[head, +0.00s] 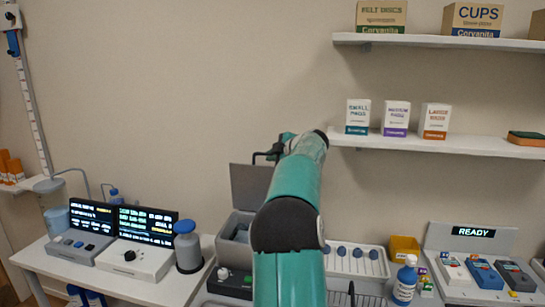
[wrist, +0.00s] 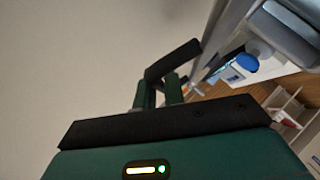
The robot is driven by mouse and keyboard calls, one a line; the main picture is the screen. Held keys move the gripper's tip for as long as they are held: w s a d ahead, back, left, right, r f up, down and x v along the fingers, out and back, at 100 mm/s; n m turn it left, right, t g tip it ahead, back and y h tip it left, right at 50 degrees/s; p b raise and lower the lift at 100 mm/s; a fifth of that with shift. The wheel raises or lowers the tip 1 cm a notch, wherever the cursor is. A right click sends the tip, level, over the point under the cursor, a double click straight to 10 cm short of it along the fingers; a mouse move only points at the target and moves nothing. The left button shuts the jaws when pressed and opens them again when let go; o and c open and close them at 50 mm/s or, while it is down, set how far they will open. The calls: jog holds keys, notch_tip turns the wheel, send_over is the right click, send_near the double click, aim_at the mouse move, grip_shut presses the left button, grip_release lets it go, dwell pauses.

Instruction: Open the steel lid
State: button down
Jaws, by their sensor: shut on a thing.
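The steel lid (head: 250,187) is a grey panel standing raised, close to upright, at the back of a grey box (head: 236,250) in the head view. My green arm covers the lid's right part and much of the box. My gripper (head: 280,143) is at the lid's upper right, by a dark bar (head: 264,155). In the wrist view my gripper (wrist: 158,88) has its green fingers at a black angled bar (wrist: 176,62), which looks like the lid's handle. The fingers are shut on it; the exact contact is partly hidden.
Two screen units (head: 147,225) and a grey-blue canister (head: 187,247) stand left of the box. A white tray with blue knobs (head: 357,262), a blue-white bottle (head: 405,280) and a READY console (head: 473,233) are to the right. Shelves (head: 440,142) with cartons hang at upper right.

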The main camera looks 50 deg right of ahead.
jog(key=c, duration=1.8)
grip_release()
jog(key=shift+w+a, duration=0.1)
jog(key=shift+o, duration=0.2)
jog(key=v, duration=1.4)
